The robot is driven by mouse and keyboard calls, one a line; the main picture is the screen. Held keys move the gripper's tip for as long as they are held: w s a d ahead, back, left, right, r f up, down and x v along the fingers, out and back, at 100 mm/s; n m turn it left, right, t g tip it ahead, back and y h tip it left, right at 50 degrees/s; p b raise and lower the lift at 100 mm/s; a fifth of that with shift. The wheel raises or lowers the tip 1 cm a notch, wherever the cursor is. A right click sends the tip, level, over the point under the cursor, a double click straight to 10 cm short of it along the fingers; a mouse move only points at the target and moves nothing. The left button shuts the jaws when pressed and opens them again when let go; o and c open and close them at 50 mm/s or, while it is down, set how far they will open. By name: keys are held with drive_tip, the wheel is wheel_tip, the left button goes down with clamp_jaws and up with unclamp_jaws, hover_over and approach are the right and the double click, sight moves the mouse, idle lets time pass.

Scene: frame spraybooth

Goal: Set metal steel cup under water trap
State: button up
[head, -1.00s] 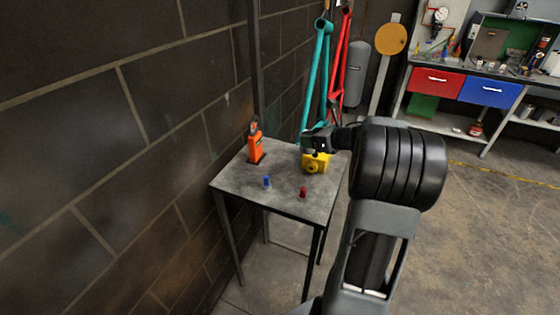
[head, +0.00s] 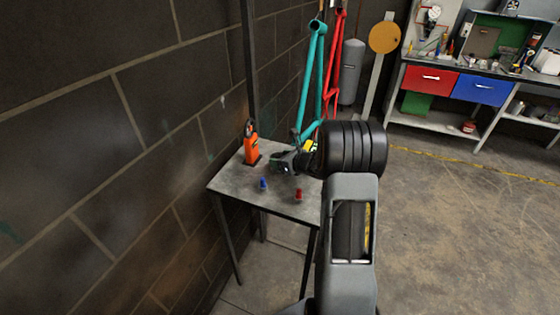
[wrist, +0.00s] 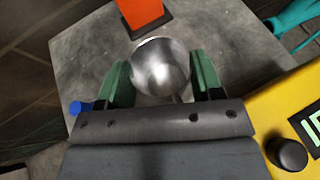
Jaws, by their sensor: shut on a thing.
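The steel cup (wrist: 161,67) shows in the wrist view as a shiny, round, silver shape between the green fingers of my gripper (wrist: 161,78). The fingers lie against both sides of it, and my gripper is shut on it. In the head view my gripper (head: 286,163) is low over the small table, and the cup is too small and dark there to make out clearly. I cannot pick out a water trap in either view.
Teal (head: 311,85) and red frames (head: 334,75) stand behind; a block wall is left.

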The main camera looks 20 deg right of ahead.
drive_tip(key=shift+f, duration=0.5)
drive_tip(key=shift+f, duration=0.2)
drive_tip(key=o, duration=1)
drive_tip(key=shift+r, duration=0.1)
